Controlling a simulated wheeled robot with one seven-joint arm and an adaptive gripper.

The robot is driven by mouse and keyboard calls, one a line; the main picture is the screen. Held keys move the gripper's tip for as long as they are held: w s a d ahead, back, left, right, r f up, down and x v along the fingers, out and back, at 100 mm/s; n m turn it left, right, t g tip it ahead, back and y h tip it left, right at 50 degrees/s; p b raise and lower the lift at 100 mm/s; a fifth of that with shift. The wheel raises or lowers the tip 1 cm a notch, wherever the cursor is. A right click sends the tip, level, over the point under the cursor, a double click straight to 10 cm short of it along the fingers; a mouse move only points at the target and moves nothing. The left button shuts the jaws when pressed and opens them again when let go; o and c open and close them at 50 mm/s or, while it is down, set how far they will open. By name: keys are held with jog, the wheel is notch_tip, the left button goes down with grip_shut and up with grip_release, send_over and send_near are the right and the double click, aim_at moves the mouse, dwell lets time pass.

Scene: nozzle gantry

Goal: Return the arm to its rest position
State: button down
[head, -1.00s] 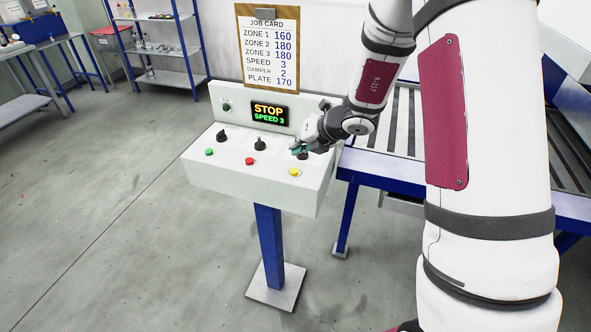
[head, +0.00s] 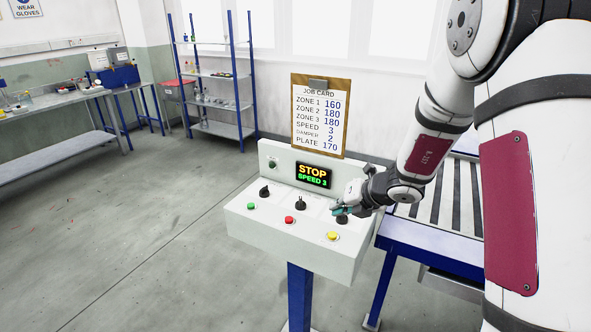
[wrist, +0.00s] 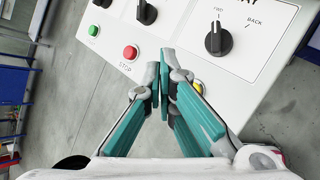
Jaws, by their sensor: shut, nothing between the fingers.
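My gripper (head: 338,210) is at the right part of the white control console (head: 290,232), just in front of the right-hand black knob (head: 342,218). In the wrist view my gripper (wrist: 160,75) has its teal fingers together with nothing between them. The right-hand knob (wrist: 217,40) stands clear of the fingertips there, beside marks that include "BACK". The yellow button (wrist: 190,76) is partly hidden behind the fingers. My arm reaches in from the right of the head view, bent down toward the console.
The console display (head: 313,176) reads STOP, SPEED 3. A job card (head: 319,115) stands behind it. A blue-framed conveyor (head: 432,245) is close on the right. Blue shelves (head: 215,75) and a bench (head: 55,98) stand at the back left. The floor at left is clear.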

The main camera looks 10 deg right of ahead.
jog(key=s+a+r+n+g+y+b, duration=0.1)
jog(key=s+a+r+n, duration=0.3)
jog(key=s+r+n, duration=0.5)
jog(key=s+a+r+n+g+y, duration=0.1)
jog(key=s+a+r+n, duration=0.5)
jog(key=n, duration=0.5)
jog(key=s+d+r+n+h, duration=0.2)
jog(key=s+d+n+h, duration=0.1)
jog(key=s+n, duration=0.5)
jog(key=s+d+r+n+h+b, duration=0.1)
jog(key=s+d+r+n+h, duration=0.1)
jog(key=s+d+n, duration=0.4)
jog(key=s+n+h, duration=0.1)
jog(key=s+n, duration=0.2)
jog(key=n, duration=0.1)
jog(key=shift+d+n+h, duration=0.15)
jog(key=shift+n+h, duration=0.15)
jog(key=shift+n, duration=0.1)
